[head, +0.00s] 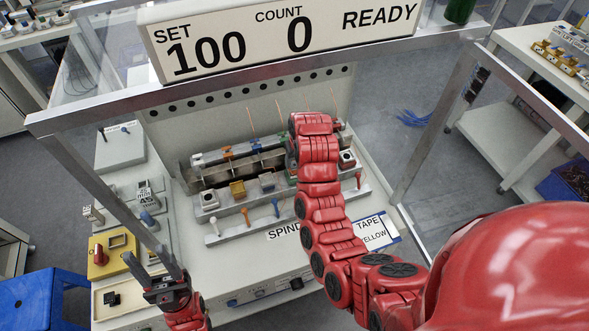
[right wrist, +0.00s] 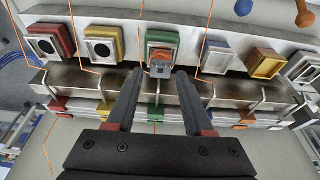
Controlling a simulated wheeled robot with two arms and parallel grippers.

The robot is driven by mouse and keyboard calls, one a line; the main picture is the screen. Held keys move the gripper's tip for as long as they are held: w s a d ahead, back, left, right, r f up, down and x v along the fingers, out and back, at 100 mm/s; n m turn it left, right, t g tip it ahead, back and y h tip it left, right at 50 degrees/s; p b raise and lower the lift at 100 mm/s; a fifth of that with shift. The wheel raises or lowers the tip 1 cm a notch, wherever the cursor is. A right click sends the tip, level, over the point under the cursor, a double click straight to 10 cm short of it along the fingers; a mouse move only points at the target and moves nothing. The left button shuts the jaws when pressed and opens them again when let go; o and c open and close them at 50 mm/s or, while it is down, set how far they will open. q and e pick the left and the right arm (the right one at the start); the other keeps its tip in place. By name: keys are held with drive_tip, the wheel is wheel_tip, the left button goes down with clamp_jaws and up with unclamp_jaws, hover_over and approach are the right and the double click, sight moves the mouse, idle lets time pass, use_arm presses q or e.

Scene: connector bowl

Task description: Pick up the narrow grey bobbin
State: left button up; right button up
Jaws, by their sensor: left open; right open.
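A row of square bobbins sits on the metal fixture. A grey one that looks narrow (head: 267,181) stands just right of a yellow one in the head view. In the right wrist view, the grey bobbin (right wrist: 217,57) is right of the green bobbin (right wrist: 162,40). Another grey piece (right wrist: 305,70) sits at the right edge. My right gripper (right wrist: 159,73) is open, its fingers pointing at the green bobbin, left of the grey one. It is hidden behind my arm in the head view. My left gripper (head: 151,264) is open and empty at the lower left, away from the fixture.
Thin orange wires (right wrist: 205,40) stand up around the fixture. A metal rail (right wrist: 75,80) runs in front of the bobbins in the right wrist view. A frame post (head: 130,205) rises near my left gripper. Yellow block (head: 111,255) and cream tray (head: 108,299) lie at the left.

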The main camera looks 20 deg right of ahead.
sight(295, 166)
drive_tip(key=p+x, duration=0.1)
drive_tip(key=x, duration=0.1)
drive_tip(key=shift+f+p, duration=0.35)
drive_tip(key=shift+w+a+f, duration=0.1)
drive_tip(key=shift+w+f, duration=0.1)
drive_tip(key=shift+f, duration=0.25)
clamp_jaws()
